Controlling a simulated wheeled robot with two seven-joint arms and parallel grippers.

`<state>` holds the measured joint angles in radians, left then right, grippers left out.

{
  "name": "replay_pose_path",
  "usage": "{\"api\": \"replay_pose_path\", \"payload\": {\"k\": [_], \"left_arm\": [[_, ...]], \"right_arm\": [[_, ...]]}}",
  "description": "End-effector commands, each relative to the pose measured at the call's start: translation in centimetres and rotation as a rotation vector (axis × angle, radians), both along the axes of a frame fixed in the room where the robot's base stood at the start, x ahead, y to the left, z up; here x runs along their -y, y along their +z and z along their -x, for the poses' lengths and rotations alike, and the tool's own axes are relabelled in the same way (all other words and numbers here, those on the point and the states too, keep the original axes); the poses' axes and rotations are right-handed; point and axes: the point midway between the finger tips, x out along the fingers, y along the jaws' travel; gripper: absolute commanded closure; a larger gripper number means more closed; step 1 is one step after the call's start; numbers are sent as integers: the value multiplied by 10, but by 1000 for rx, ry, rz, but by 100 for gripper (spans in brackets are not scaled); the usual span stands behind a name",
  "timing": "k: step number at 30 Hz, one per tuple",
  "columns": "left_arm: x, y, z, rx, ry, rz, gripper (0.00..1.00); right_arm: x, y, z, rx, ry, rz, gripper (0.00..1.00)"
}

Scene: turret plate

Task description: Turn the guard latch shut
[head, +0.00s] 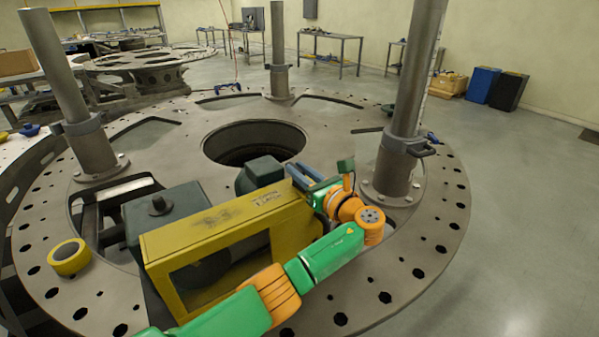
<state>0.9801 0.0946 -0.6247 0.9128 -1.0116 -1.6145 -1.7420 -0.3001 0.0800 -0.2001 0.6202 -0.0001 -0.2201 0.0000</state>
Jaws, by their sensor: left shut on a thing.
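The yellow guard (205,229) is a worn, box-like cover with an open window in its side, standing on the turret plate (440,240). My left arm comes in from the bottom left, in front of the guard, and bends back to its right end. My left gripper (297,176) is at the guard's top right corner, with its jaws closed on a small part there, which I take to be the guard latch. The jaws and wrist hide the latch, so its angle cannot be told. My right gripper is not in view.
Three grey posts rise from the plate; the right post (404,110), with a dark handle-like clamp, stands close to my left wrist. A dark green motor housing (165,220) sits left of the guard. A yellow roll (69,257) lies on the plate's left.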

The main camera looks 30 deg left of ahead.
Motion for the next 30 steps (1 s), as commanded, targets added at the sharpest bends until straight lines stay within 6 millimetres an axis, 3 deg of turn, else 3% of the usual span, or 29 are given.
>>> {"api": "replay_pose_path", "payload": {"k": [5, 6, 8, 9, 17, 27, 30], "left_arm": [[0, 3, 0, 5, 0, -4, 100], [0, 3, 0, 4, 0, -3, 67], [0, 2, 0, 4, 0, -3, 51], [0, 2, 0, 3, 0, -2, 48], [1, 0, 0, 1, -1, -1, 48], [58, -3, 22, 2, -3, 0, 48], [65, -1, 25, 3, -1, -1, 48]], "right_arm": [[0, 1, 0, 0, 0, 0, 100], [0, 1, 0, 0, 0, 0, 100], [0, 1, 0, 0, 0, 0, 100], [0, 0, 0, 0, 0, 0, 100], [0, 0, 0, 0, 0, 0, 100], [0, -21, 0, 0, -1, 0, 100], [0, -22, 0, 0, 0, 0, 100]]}}
